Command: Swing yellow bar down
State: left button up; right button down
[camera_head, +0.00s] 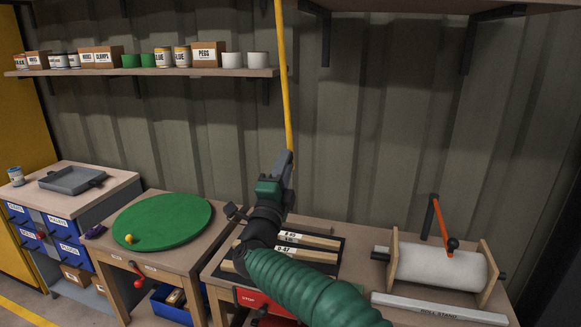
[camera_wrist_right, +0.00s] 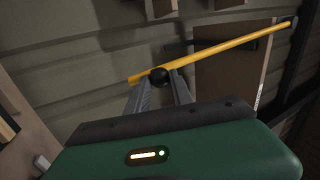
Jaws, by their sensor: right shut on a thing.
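The yellow bar (camera_head: 284,80) runs almost upright in front of the corrugated wall, from the top edge of the head view down to my right gripper. In the right wrist view the yellow bar (camera_wrist_right: 225,46) slants across, with a black knob (camera_wrist_right: 159,77) near its lower left end. My right gripper (camera_head: 289,157) points up at the bar's low end. In the right wrist view its two fingers (camera_wrist_right: 160,84) are shut on the black knob. In the head view the gripper hides the knob. My left gripper is not in view.
A shelf (camera_head: 150,72) with boxes and pots hangs left of the bar. Below stand a table with a green disc (camera_head: 163,220), a bench with a dark tray of boards (camera_head: 310,238) behind my right arm, and a white roller (camera_head: 440,268) with an orange lever (camera_head: 440,222).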

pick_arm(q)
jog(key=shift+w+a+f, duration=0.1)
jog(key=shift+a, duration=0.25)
pick_arm(e)
jog(key=shift+w+a+f, duration=0.2)
jog(key=shift+a+f, duration=0.1)
jog(key=shift+a, duration=0.45)
jog(key=c, duration=1.2)
grip_release()
jog(key=shift+w+d, duration=0.1)
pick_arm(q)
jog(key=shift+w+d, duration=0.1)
pick_arm(e)
jog(key=shift+o, duration=0.2)
jog(key=shift+r, duration=0.1)
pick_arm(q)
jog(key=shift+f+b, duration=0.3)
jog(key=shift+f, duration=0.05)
pick_arm(e)
jog(key=v, duration=1.7)
jog(key=shift+w, duration=0.1)
